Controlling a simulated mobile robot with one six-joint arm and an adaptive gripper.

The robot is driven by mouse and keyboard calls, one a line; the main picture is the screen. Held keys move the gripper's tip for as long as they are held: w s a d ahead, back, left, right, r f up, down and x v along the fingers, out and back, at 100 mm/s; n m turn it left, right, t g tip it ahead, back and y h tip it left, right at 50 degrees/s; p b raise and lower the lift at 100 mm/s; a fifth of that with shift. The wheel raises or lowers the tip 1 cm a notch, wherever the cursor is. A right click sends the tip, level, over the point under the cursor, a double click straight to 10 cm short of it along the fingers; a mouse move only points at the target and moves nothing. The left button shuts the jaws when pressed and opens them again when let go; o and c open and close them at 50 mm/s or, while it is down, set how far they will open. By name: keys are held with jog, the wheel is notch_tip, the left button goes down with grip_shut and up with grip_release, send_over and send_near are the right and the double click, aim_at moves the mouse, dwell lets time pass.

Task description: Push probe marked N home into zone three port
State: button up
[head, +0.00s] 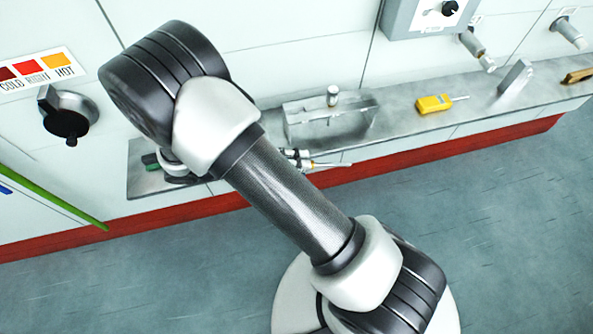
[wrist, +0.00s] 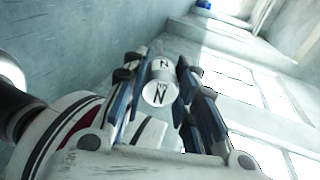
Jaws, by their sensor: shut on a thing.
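The probe marked N (wrist: 160,92) is held between the fingers of my gripper (wrist: 158,68) in the wrist view. Its pale round end carries a black N and faces the camera. In the head view my gripper (head: 300,158) is small, partly behind my arm, in front of the ledge. A thin tip (head: 330,165) with a yellowish part sticks out to the right of it. The gripper is shut on the probe. I cannot make out the zone three port, and the probe appears apart from the wall.
Wall fittings (head: 477,48) project above. A dial (head: 68,115) and green pole (head: 60,192) are left.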

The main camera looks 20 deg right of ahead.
jog(key=w+a+r+n+t+y, duration=0.2)
jog(key=w+a+n+t, duration=0.1)
jog(key=a+n+t, duration=0.4)
jog(key=w+a+r+n+t+y, duration=0.1)
jog(key=w+a+n+t, duration=0.2)
jog(key=a+n+t, duration=0.4)
jog(key=s+a+n+t+y, duration=0.3)
jog(key=a+n+t+y, duration=0.2)
jog(key=a+y, duration=0.5)
jog(key=shift+a+f+t+b, duration=0.2)
jog(key=shift+a+t+b, duration=0.1)
jog(key=shift+a+t, duration=0.65)
jog(key=shift+s+a, duration=0.15)
jog(key=shift+w+d+p, duration=0.15)
jog(key=shift+w+p, duration=0.15)
jog(key=shift+w, duration=1.05)
jog(key=shift+w+d+p, duration=0.1)
jog(key=shift+w+p, duration=0.2)
jog(key=shift+w, duration=1.05)
jog(key=shift+p, duration=0.55)
